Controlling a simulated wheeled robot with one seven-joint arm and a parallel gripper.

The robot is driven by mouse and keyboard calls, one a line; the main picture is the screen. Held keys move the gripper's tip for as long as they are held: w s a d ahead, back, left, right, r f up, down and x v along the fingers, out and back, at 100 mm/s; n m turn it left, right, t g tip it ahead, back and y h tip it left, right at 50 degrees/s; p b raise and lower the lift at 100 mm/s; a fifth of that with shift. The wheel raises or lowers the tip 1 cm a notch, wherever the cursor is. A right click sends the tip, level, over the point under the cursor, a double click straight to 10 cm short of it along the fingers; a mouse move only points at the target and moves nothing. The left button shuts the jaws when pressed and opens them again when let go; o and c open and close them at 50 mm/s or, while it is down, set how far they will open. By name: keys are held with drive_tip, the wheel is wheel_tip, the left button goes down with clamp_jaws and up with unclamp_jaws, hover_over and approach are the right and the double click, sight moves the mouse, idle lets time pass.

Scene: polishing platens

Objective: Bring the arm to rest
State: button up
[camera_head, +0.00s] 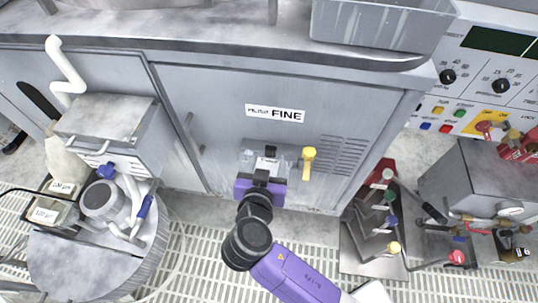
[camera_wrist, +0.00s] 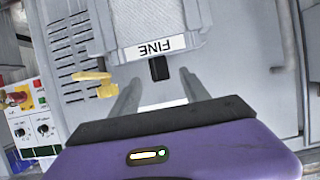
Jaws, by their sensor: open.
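My gripper (camera_head: 267,162) hangs in front of the grey cabinet (camera_head: 225,110), below its white FINE label (camera_head: 275,113). My purple and black arm reaches up to it from the bottom of the head view. In the wrist view my gripper (camera_wrist: 160,92) shows two grey fingers spread apart with nothing held between them. A small black knob-like part (camera_wrist: 159,68) shows between and beyond the fingertips, below a grey block (camera_wrist: 150,20) with an upside-down FINE label (camera_wrist: 160,48). I cannot tell whether the fingers touch anything.
A yellow handle (camera_head: 308,160) is close to the right of my gripper. A round grey drum (camera_head: 90,265) stands at left, a rack with coloured knobs (camera_head: 380,220) at right, and a control panel (camera_head: 480,85) upper right. Open grating floor (camera_head: 205,265) lies below the cabinet.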

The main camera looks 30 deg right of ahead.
idle(0.5)
drive_tip(key=shift+w, duration=0.1)
drive_tip(key=w+a+r+n+t+y, duration=0.2)
drive_tip(key=a+n+t+y, duration=0.1)
drive_tip(key=a+n+y, duration=0.3)
drive_tip(key=s+a+r+n+y+p, duration=0.2)
drive_tip(key=s+a+n+y, duration=0.1)
drive_tip(key=s, duration=0.3)
drive_tip(key=s+d+r+p, duration=0.3)
drive_tip(key=s+d+r, duration=0.1)
drive_tip(key=s, duration=0.5)
drive_tip(key=s+d+r+m+p, duration=0.1)
drive_tip(key=s+d+r+p, duration=0.2)
drive_tip(key=s+r, duration=0.4)
drive_tip(key=s+d+r+h+p, duration=0.1)
drive_tip(key=s+d+r+p, duration=0.2)
drive_tip(key=s, duration=0.7)
wheel_tip(320, 180, up, 2)
drive_tip(key=shift+s+d+r+m+t, duration=0.15)
drive_tip(key=shift+s+d+m+t, duration=0.25)
drive_tip(key=shift+d, duration=0.6)
